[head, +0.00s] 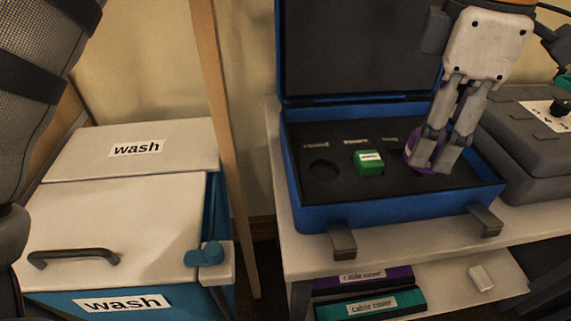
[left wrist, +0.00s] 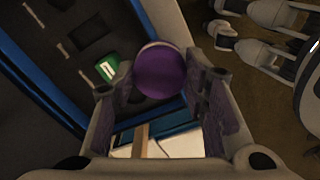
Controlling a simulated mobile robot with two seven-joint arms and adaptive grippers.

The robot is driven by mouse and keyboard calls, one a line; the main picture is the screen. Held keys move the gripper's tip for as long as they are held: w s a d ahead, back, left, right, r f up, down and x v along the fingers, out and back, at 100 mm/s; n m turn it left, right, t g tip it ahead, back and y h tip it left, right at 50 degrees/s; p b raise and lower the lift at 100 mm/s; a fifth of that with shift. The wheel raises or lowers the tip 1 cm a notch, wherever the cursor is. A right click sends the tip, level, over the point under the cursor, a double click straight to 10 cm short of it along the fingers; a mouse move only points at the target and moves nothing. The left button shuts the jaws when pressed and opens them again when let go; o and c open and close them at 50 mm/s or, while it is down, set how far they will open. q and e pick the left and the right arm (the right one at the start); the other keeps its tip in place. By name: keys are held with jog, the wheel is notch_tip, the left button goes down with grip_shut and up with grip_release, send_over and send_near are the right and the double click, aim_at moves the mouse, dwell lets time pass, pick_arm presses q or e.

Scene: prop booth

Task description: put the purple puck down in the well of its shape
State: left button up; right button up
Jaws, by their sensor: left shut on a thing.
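My left gripper (head: 434,165) is shut on the purple puck (head: 411,156) above the right part of the open blue case (head: 400,208). The puck shows as a round purple face between the fingers in the left wrist view (left wrist: 160,70). The case's black foam has a round empty well (head: 323,170) at the left. A green block (head: 369,162) with a white label sits in the middle of the foam; it also shows in the left wrist view (left wrist: 107,68). My fingers hide the foam under the puck. I cannot tell whether the puck touches it. My right gripper is not in view.
The case's raised lid (head: 360,50) stands behind the foam, close to my left gripper. A grey box (head: 525,140) with a knob is right of the case. Cable cover boxes (head: 370,303) lie below.

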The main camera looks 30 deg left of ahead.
pick_arm(q)
jog(key=shift+a, duration=0.25)
jog(key=w+a+f, duration=0.3)
jog(key=a+f, duration=0.1)
jog(key=a, duration=0.4)
send_over(323, 176)
jog(key=f, duration=0.5)
jog(key=shift+d+f, duration=0.2)
jog(key=shift+f, duration=0.1)
jog(key=f, duration=0.3)
jog(key=shift+a, duration=0.25)
jog(key=shift+w+f, duration=0.1)
jog(key=shift+f, duration=0.1)
jog(key=shift+f, duration=0.6)
jog(key=o, duration=1.3)
jog(key=shift+f, duration=0.15)
